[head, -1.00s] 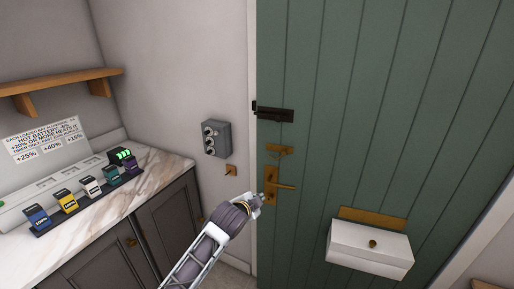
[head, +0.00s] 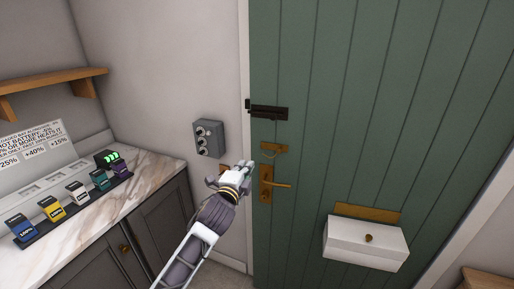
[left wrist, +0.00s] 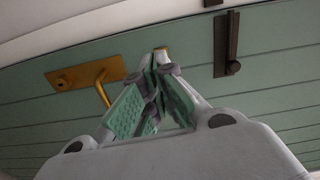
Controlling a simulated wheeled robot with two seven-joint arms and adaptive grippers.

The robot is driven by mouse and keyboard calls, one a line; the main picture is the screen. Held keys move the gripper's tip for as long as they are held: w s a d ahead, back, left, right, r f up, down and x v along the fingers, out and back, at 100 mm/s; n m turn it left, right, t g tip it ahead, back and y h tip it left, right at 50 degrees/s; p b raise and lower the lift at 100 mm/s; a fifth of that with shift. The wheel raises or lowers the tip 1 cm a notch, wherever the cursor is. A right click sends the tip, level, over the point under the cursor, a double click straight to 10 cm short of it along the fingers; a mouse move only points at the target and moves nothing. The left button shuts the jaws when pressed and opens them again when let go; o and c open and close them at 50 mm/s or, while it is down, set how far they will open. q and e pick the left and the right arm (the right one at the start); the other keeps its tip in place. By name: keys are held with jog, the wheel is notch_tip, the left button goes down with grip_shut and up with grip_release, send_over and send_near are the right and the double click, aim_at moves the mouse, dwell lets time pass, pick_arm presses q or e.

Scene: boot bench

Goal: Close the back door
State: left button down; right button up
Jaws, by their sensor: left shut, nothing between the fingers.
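The green plank door (head: 360,120) fills the right of the head view; its left edge lies along the pale frame, and I cannot tell whether it is fully flush. A brass handle on its plate (head: 267,184) sits near that edge, with a small brass fitting (head: 273,148) and a dark bolt (head: 268,111) above it. My left gripper (head: 246,166) is shut and empty, just left of the handle at the door's edge. In the left wrist view its fingertips (left wrist: 160,64) point at the door between the handle (left wrist: 90,76) and the bolt (left wrist: 228,45); contact is unclear.
A white box (head: 366,243) with a brass knob is mounted low on the door. A grey switch box (head: 209,138) is on the wall left of the frame. A marble counter (head: 150,167) with several coloured packs stands at left, below a wooden shelf (head: 50,83).

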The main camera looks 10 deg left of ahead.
pick_arm(q)
jog(key=shift+r+m, duration=0.1)
jog(key=shift+m, duration=0.4)
jog(key=shift+d, duration=0.1)
jog(key=p, duration=0.2)
send_near(259, 143)
jog(key=shift+w, duration=1.6)
jog(key=shift+w+d+p, duration=0.1)
jog(key=shift+w+p, duration=0.1)
jog(key=shift+w, duration=0.75)
jog(key=shift+w+d+p, duration=0.15)
jog(key=shift+w+p, duration=0.05)
jog(key=shift+w, duration=0.8)
pick_arm(e)
jog(key=r, duration=0.2)
jog(key=shift+a+r, duration=0.4)
jog(key=shift+d, duration=0.2)
pick_arm(q)
jog(key=shift+w, duration=0.15)
